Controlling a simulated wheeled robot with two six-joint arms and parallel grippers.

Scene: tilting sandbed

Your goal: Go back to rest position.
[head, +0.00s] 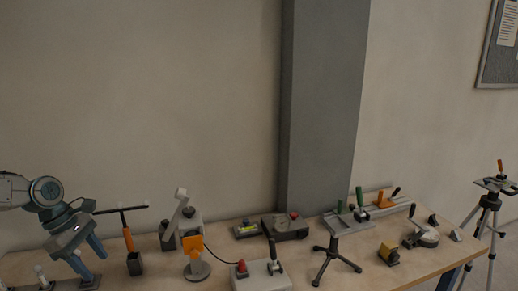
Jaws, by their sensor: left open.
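My left gripper (90,258) comes in from the left edge of the head view, its blue-grey fingers pointing down over the left end of the wooden table (415,275). The fingers are apart, and I see nothing held between them. A small grey piece on the table lies behind or under the fingertips, and I cannot tell if they touch it. My right gripper is not in view.
Close right of my left gripper stands an orange-handled tool (128,240) in a dark block. Further right are a lamp-like device (196,262), a control box (262,277), a dark gauge box (285,227) and a tripod stand (333,260). A grey pillar (322,110) rises behind.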

